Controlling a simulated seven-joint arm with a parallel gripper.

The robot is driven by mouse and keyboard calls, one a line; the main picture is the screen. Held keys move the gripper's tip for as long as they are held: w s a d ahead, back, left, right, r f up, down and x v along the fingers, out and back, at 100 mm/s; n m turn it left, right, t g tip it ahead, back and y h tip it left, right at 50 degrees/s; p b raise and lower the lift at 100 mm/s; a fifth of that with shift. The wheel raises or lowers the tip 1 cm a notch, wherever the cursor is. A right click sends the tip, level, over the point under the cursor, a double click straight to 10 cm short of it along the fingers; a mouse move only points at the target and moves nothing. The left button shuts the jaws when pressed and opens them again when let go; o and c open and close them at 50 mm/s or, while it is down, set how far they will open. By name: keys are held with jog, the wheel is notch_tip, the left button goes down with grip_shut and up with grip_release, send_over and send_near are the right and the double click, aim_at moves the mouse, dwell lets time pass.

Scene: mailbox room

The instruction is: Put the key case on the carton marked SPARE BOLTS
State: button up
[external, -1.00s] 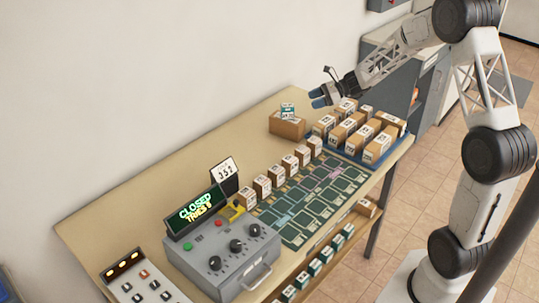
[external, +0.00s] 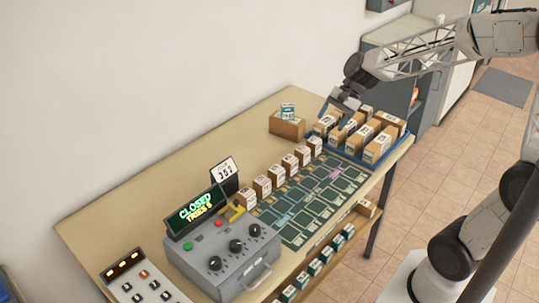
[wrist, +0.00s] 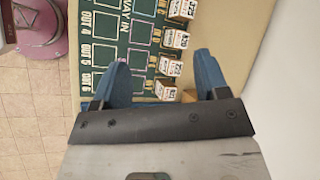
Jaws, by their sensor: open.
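Small labelled cartons (wrist: 172,68) show below and between the fingers. Larger cartons (external: 377,148) stand in the tray, and one separate carton (external: 287,127) stands left of it with a small white and teal item (external: 288,110) on top. I cannot read SPARE BOLTS on any carton. I cannot pick out the key case with certainty.
A row of small cartons (external: 262,187) borders the dark green marked board (external: 300,213). A grey control box (external: 225,262) with a "CLOSED" display (external: 196,211) stands at the near end. The tabletop along the wall is mostly clear. The blue tray (external: 352,157) is crowded.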

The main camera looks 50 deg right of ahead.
jog(key=s+a+n+h, duration=0.2)
jog(key=s+n, duration=0.4)
jog(key=s, duration=0.5)
jog(key=s+a+r+n+h, duration=0.1)
jog(key=s+n+h, duration=0.3)
jog(key=s, duration=0.7)
jog(key=shift+a+r+n+h, duration=0.3)
jog(key=shift+a+n+h, duration=0.15)
jog(key=shift+n, duration=0.75)
jog(key=shift+s, duration=0.1)
